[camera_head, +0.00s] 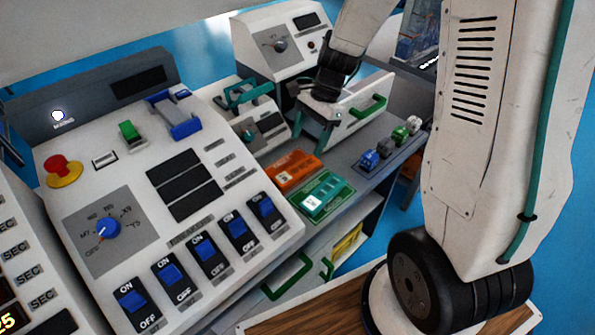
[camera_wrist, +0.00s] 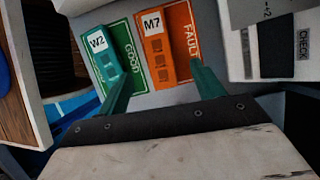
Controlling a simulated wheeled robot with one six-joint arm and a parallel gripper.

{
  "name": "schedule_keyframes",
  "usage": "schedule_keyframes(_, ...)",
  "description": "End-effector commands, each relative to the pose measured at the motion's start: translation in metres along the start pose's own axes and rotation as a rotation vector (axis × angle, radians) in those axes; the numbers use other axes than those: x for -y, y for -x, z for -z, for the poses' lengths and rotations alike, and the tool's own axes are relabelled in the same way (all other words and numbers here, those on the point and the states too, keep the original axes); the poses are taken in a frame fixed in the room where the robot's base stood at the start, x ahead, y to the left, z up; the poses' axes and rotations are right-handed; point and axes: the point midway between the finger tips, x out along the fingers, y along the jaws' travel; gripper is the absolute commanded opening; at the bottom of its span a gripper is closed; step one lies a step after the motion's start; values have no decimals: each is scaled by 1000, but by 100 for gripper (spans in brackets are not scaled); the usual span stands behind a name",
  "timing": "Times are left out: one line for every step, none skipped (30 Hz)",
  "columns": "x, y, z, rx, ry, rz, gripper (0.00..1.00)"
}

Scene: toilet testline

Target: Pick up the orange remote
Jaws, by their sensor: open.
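The orange remote (camera_head: 292,171) lies flat on the grey counter, just behind a green remote (camera_head: 323,196) in the head view. The fingertips point toward the remotes, near the lower edges of both in the wrist view.
A sloped control panel (camera_head: 128,190) with blue switches stands left of the remotes. Several small coloured connectors (camera_head: 369,160) stand to their right. White instrument boxes (camera_head: 275,45) stand behind. Drawers with green handles (camera_head: 287,276) are below the counter.

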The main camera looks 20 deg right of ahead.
Motion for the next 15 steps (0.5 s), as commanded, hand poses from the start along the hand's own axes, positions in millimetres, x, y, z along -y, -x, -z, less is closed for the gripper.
schedule_keyframes(-1,-10,0,2,0,-4,67)
schedule_keyframes(-1,-15,0,2,0,-4,67)
schedule_keyframes(-1,-20,0,2,1,-4,67)
schedule_keyframes(-1,-23,0,1,1,-3,67)
schedule_keyframes(-1,-26,0,1,1,-3,67)
schedule_keyframes(-1,-29,0,1,1,-2,67)
schedule_keyframes(-1,-30,0,1,1,-2,67)
schedule_keyframes(-1,-32,0,1,2,-1,67)
schedule_keyframes(-1,-34,-1,0,2,-1,67)
schedule_keyframes(-1,-37,-1,0,3,-1,67)
schedule_keyframes(-1,-41,-1,1,3,-3,67)
schedule_keyframes(-2,-47,-1,1,3,-5,67)
schedule_keyframes(-3,-52,-1,1,2,-5,67)
schedule_keyframes(-3,-57,-1,2,2,-4,67)
schedule_keyframes(-4,-63,-1,1,3,-5,67)
